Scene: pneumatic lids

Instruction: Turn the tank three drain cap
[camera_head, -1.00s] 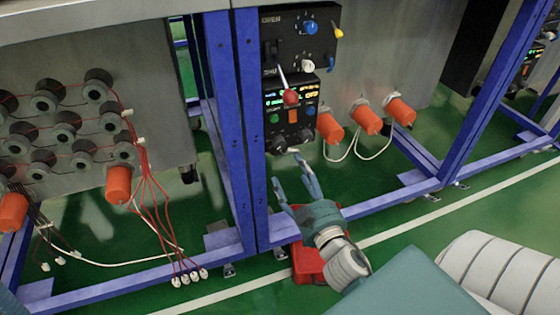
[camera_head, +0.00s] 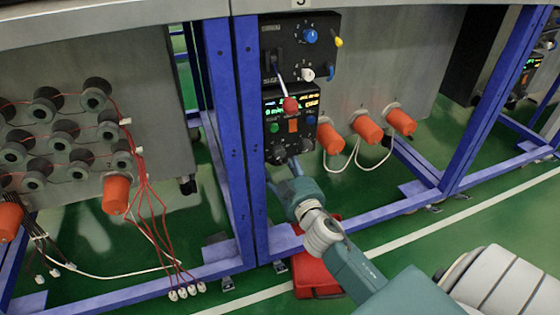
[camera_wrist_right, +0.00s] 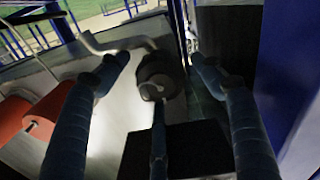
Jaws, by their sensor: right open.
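A dark round cap (camera_wrist_right: 158,76) lies ahead of the right gripper in the wrist view, between its spread fingers. I cannot tell whether any finger touches it. In the head view, dark round caps (camera_head: 277,154) stick out at the bottom of the black control panel (camera_head: 300,88). My right gripper (camera_head: 284,173) is open just below them, its fingers pointing up at the panel's underside. Its fingers partly hide the lower edge there. A label above the panel is cut off by the picture edge. My left gripper is not in view.
Blue frame posts (camera_head: 245,130) stand just left of the panel. Orange cylinders (camera_head: 367,129) with white cables are on the grey tank to the right. A red box (camera_head: 318,278) lies on the green floor below the right arm. Red wires hang at left.

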